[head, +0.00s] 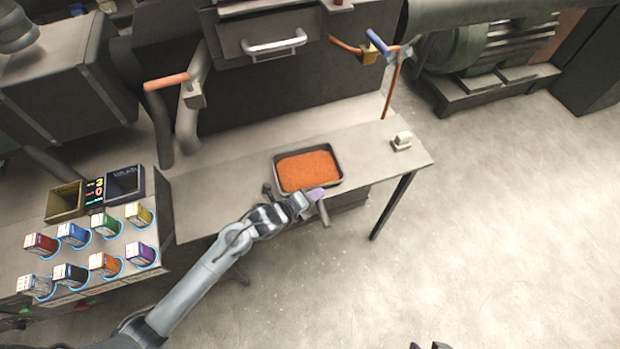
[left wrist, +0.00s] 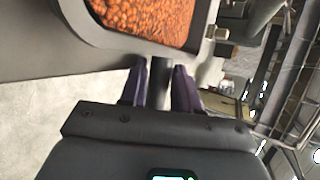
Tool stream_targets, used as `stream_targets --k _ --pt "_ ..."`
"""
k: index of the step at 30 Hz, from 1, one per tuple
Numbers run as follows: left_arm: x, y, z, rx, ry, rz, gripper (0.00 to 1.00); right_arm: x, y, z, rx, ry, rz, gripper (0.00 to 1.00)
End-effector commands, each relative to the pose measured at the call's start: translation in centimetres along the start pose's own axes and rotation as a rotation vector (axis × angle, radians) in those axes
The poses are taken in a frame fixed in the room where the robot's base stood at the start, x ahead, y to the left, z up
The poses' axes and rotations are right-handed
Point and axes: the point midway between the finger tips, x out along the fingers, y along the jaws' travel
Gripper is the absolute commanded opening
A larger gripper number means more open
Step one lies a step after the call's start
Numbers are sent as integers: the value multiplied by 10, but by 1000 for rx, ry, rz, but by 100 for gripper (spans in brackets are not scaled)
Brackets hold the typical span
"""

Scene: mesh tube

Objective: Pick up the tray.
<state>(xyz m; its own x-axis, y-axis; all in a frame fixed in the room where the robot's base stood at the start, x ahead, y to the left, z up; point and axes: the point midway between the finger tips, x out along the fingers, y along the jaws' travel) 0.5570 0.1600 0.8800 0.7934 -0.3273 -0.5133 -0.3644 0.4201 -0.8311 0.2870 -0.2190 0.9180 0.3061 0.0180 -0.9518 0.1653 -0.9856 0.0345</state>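The tray (head: 341,180) is dark and rectangular, filled with orange-brown pellets, and lies near the front edge of the bench. My left gripper (head: 316,196) is at the tray's near side, by its front rim. In the left wrist view the tray's rim (left wrist: 92,32) fills the top. My left gripper's two purple fingers (left wrist: 160,70) stand apart there, with a dark bar between them just below the rim. A narrow gap shows beside the bar, so the fingers look open around it. Only dark tips of what seems my right gripper (head: 430,346) show at the bottom edge.
The bench (head: 225,195) has a small light switch box (head: 401,141) right of the tray. A dark machine with a drawer handle (head: 274,44) stands behind. Several coloured boxes stand on a side table (head: 80,240) at left. Open floor lies at front right.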

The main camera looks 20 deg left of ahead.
Motion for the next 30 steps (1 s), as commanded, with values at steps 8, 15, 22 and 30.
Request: stream_targets --k 8,15,22,30 --pt "0 0 0 0 0 0 0 0 -1 0 5 1 -4 43" --pt "-1 -1 1 0 -1 -3 0 0 -1 0 5 1 -4 43" --pt "-1 -2 1 0 -1 -2 0 0 -1 0 2 0 -2 43" --pt "-5 -10 3 2 -1 -4 0 -2 1 0 -5 -1 3 43"
